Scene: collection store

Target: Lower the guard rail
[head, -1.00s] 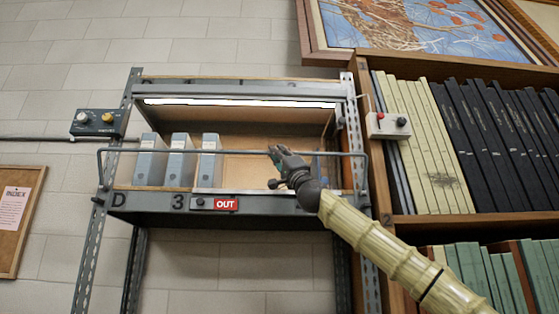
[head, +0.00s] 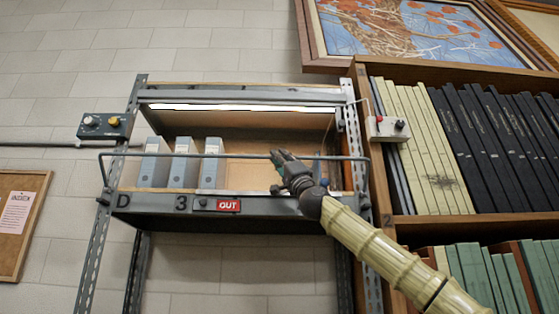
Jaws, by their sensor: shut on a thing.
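The guard rail (head: 230,155) is a thin grey bar bent down at both ends, across the front of the shelf unit (head: 150,209). It stands raised above the shelf's front edge, in front of the binders. My gripper (head: 280,157) is at the bar, right of its middle, and is shut on it. The fingertips are small and partly hidden, so the exact contact does not show clearly. The rail's left pivot (head: 104,197) shows at the shelf's end.
Several grey binders (head: 182,163) stand on the shelf's left half. A red OUT sign (head: 228,205) is on its front. A control box (head: 104,126) is on the left and a switch box (head: 389,128) on the right. A full bookcase (head: 375,220) stands close to my arm's right.

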